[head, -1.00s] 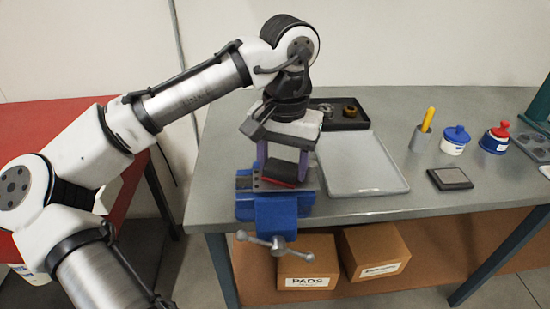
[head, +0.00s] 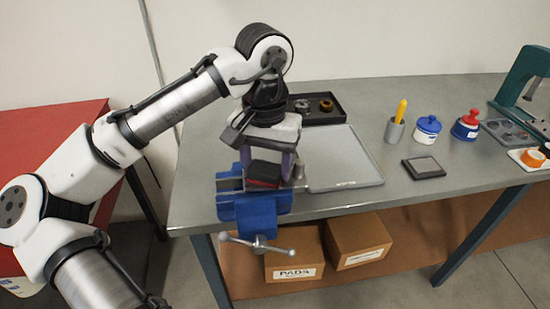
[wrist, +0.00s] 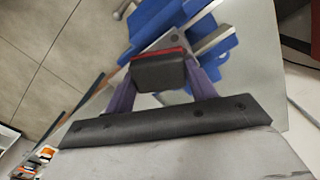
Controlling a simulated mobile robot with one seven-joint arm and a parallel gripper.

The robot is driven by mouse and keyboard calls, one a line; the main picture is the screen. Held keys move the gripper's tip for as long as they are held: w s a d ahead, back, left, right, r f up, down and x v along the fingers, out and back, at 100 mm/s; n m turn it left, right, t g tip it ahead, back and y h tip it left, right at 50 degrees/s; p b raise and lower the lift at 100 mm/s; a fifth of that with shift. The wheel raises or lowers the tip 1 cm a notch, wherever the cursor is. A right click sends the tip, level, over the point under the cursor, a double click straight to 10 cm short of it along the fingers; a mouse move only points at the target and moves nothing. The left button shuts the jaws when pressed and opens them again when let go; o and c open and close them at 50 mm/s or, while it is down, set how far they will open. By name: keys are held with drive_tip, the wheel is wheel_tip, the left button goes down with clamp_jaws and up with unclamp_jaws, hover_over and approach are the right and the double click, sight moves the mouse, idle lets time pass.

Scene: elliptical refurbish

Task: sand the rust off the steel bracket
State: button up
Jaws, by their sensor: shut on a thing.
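My gripper (head: 264,177) is shut on a black sanding block (head: 264,170) with a red layer. The block also shows in the wrist view (wrist: 160,72), between the two purple fingers. It is held low, over the jaws of the blue vise (head: 256,212) at the front left of the bench. I cannot tell whether it touches anything below. A grey metal piece shows beside the block, but I cannot tell whether it is the steel bracket or part of the vise. Any rust is hidden or too small to see.
A grey tray (head: 348,184) lies right of the vise, with a black parts bin (head: 312,120) behind it. A dark square pad (head: 423,168), a pen cup (head: 394,131), two lidded jars and a green press (head: 520,75) stand farther right. Cardboard boxes (head: 357,238) sit below.

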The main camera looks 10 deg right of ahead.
drive_tip(key=a, duration=0.2)
drive_tip(key=a+p, duration=0.1)
drive_tip(key=a, duration=0.2)
drive_tip(key=shift+w+a+r, duration=0.1)
drive_tip(key=shift+a+r, duration=0.1)
drive_tip(key=shift+a, duration=0.15)
wheel_tip(320, 180, up, 6)
drive_tip(key=p, duration=0.7)
drive_tip(key=shift+d, duration=0.15)
drive_tip(key=shift+r, duration=0.1)
drive_tip(key=shift+r+p, duration=1.1)
drive_tip(key=shift+r, duration=0.3)
